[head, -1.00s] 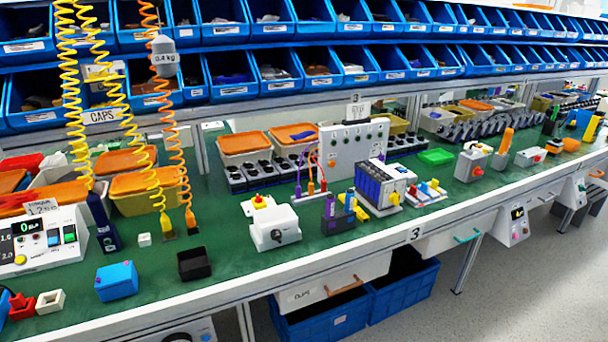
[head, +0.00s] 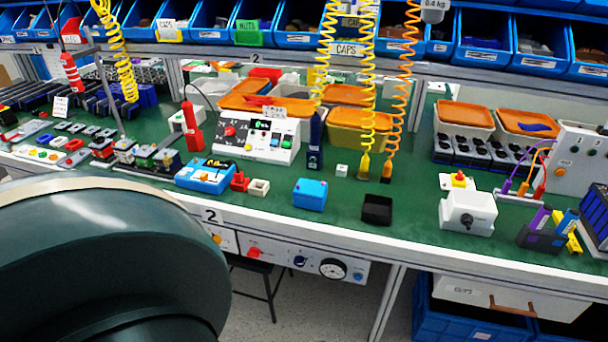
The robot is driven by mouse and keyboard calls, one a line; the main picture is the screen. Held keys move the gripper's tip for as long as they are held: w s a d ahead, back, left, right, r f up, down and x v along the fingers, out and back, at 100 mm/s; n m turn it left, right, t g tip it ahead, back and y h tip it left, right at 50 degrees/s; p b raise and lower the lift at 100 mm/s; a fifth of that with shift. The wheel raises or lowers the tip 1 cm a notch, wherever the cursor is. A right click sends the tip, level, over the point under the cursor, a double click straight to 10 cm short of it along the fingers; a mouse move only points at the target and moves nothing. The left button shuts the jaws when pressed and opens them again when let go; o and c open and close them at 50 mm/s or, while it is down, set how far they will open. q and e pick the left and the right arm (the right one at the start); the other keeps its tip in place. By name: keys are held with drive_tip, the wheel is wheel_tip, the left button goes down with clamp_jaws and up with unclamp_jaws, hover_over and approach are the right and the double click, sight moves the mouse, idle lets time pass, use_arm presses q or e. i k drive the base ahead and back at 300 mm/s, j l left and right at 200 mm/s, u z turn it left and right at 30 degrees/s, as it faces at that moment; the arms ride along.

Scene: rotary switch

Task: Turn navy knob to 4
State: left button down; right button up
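A small dark knob that looks navy (head: 300,261) is on the white front panel (head: 277,262) under the bench edge, right of the "2" label. It is small, and I cannot read its pointer or any numbers around it. Neither of my grippers is in view. A large dark rounded part of my own arm fills the lower left and covers the bench front there.
On the panel are a red knob (head: 253,252), a round gauge (head: 333,268) and a blue button (head: 358,275). A dark stool (head: 268,283) stands below it. The bench's white front edge (head: 330,232) overhangs the panel. Floor shows to the right of the stool.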

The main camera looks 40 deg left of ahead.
sight(299, 261)
drive_tip(key=u, duration=1.45)
drive_tip(key=l+z, duration=0.1)
drive_tip(key=i+l+z, duration=0.15)
drive_tip(key=l, duration=0.2)
drive_tip(key=i+l, duration=0.1)
drive_tip(key=i, duration=0.15)
drive_tip(key=i+l, duration=0.15)
drive_tip(key=i, duration=0.15)
drive_tip(key=z, duration=0.05)
